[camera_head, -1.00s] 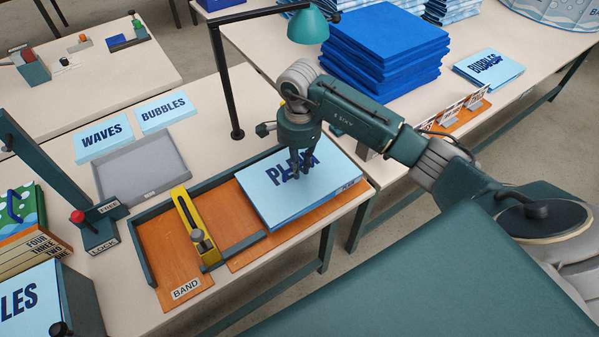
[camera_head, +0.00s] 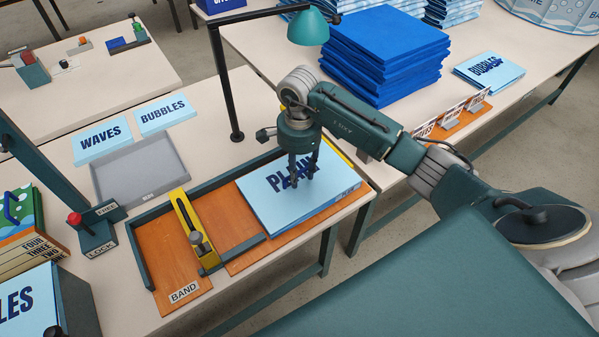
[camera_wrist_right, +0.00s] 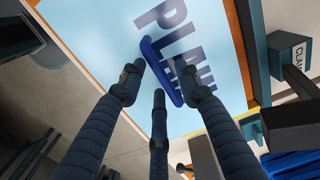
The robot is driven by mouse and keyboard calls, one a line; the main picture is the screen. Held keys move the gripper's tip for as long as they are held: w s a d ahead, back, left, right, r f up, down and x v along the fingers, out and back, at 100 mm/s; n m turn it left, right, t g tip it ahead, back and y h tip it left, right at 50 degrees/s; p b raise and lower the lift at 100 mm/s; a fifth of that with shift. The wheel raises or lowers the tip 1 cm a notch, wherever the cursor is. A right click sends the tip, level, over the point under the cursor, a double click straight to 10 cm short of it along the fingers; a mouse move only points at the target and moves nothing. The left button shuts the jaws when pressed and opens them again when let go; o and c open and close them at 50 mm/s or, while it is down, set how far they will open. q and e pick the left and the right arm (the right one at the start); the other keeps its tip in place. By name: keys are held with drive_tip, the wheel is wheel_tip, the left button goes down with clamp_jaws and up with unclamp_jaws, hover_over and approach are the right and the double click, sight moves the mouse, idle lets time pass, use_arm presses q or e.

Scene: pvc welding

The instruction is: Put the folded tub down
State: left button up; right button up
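The folded tub (camera_head: 325,196) is a flat light-blue pack printed "PLAIN". It lies flat on the right part of the orange board (camera_head: 230,212), beside the yellow slider. My right gripper (camera_head: 303,178) is over the tub's printed face, fingers pointing down. In the right wrist view the tub (camera_wrist_right: 205,40) fills the background, with a dark blue strip (camera_wrist_right: 153,58) like a handle on it. The right fingers (camera_wrist_right: 160,85) stand apart around this strip and look open; whether one touches it I cannot tell. My left gripper is not in view.
A yellow slider (camera_head: 193,230) and a dark frame edge (camera_head: 143,255) border the board. A lamp (camera_head: 307,27) on a black post stands behind. A grey tray (camera_head: 145,170) is at left. Blue stacks (camera_head: 385,60) and small signs (camera_head: 452,115) are on the back table.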

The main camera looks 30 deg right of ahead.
sight(299, 173)
wheel_tip(299, 173, up, 12)
drive_tip(key=b, duration=0.2)
drive_tip(key=shift+f, duration=0.25)
drive_tip(key=shift+s+f, duration=0.1)
